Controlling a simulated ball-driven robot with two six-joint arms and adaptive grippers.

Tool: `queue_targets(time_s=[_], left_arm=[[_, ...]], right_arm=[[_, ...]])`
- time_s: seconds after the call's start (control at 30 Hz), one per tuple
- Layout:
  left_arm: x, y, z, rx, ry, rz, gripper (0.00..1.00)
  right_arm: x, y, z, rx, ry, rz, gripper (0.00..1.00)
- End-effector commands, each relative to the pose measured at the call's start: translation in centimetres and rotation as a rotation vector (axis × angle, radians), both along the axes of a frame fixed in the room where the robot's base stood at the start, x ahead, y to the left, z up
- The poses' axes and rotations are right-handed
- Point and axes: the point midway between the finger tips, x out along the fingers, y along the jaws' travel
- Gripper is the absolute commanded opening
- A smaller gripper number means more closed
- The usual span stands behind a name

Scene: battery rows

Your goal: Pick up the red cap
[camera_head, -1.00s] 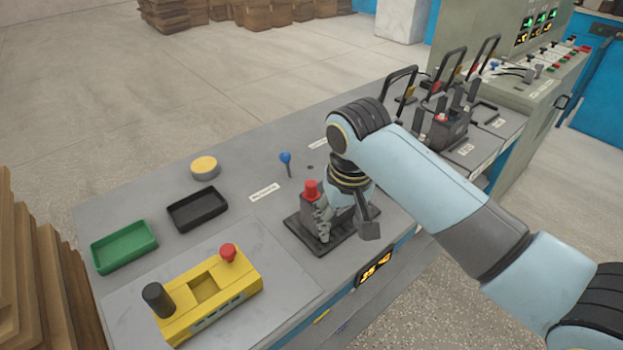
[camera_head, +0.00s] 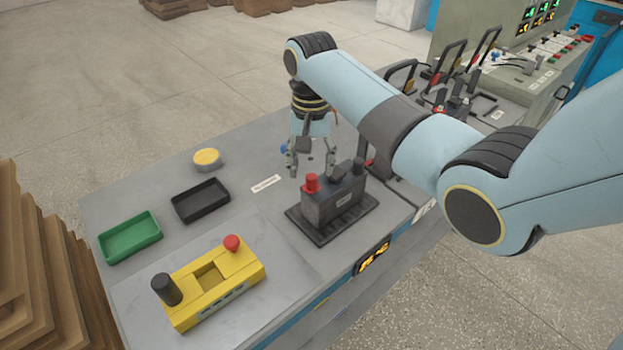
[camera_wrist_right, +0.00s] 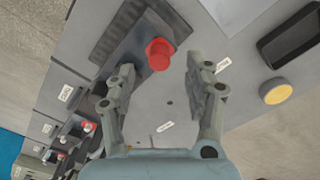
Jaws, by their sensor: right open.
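The red cap (camera_head: 312,182) sits upright on the left end of a dark grey battery block (camera_head: 340,200), which stands on a black base plate. My right gripper (camera_head: 309,165) is open and empty, pointing down just behind and above the cap in the head view. In the right wrist view the red cap (camera_wrist_right: 160,54) shows just beyond the gap between the spread fingertips (camera_wrist_right: 160,68), apart from both fingers. My left gripper is not in view.
A yellow box (camera_head: 212,285) with a red button and a black knob stands at the front left. A green tray (camera_head: 130,238), a black tray (camera_head: 200,201) and a yellow round button (camera_head: 206,159) lie at left. Upright black handles (camera_head: 452,62) stand at back right.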

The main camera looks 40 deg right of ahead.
Motion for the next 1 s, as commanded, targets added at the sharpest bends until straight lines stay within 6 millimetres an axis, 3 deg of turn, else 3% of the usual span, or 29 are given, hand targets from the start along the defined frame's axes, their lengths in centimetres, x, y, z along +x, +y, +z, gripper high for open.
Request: queue_targets(time_s=[0.23,0.5,0.8,1.0], left_arm=[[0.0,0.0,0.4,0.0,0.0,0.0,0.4],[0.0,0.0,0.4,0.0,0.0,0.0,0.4],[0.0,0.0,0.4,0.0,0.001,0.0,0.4],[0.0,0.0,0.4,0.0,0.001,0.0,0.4]], right_arm=[[0.0,-0.1,-3.6,0.001,0.002,0.001,0.53],[0.0,0.0,-4.1,0.0,0.0,0.001,0.53],[0.0,0.0,-4.0,0.0,0.0,0.001,0.15],[0.0,0.0,-4.0,0.0,0.0,0.001,0.13]])
